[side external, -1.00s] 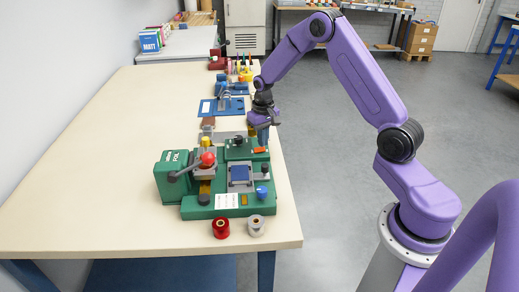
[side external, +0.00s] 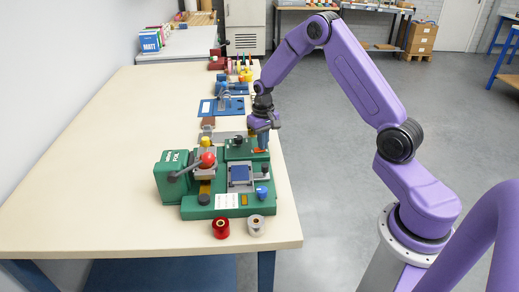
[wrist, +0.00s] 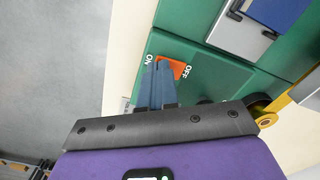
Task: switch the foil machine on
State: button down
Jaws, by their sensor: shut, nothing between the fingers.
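The green foil machine (side external: 222,203) stands on the table near its front end. In the wrist view its switch (wrist: 179,68) shows orange, set in the green casing (wrist: 215,82), with "ON" printed to its left and "OFF" to its right. My gripper (wrist: 157,68) is shut and empty. Its blue-grey fingertips overlap the ON side of the switch in the picture and hide part of it. I cannot tell whether they touch it. In the side view my gripper (side external: 263,148) points down at the machine's right edge, beside the orange switch (side external: 258,150).
A red roll (side external: 221,228) and a pale roll (side external: 255,225) stand in front of the machine. A lever with a red knob (side external: 208,159) rises at its left. Blue tools (side external: 228,106) lie behind. The table's left half is clear.

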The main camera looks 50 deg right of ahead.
jog(key=shift+f, duration=0.2)
jog(key=shift+r, duration=3.55)
